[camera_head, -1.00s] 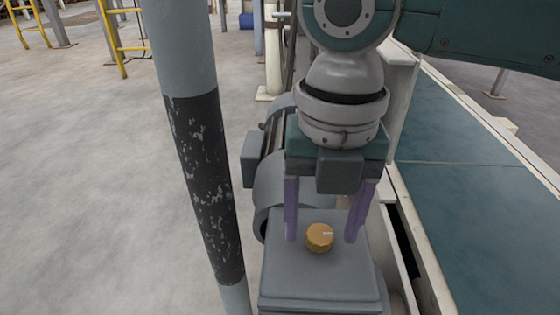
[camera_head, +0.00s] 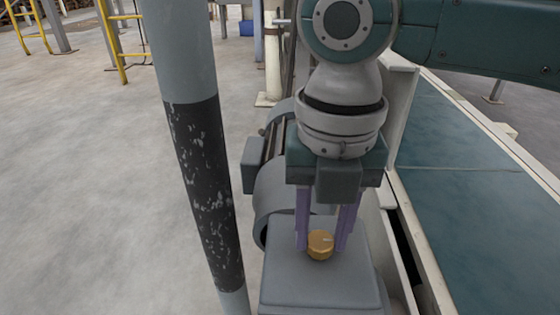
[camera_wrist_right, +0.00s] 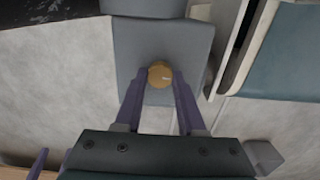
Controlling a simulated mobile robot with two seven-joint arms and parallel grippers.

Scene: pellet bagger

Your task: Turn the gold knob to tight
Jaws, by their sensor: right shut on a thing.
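No tight marking is readable on the box.
A grey post with a worn black band (camera_head: 203,185) stands close at the left of the box. A green conveyor belt (camera_head: 470,190) with a pale frame runs along the right. Yellow railings (camera_head: 118,45) stand far back at the left, with open floor before them.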

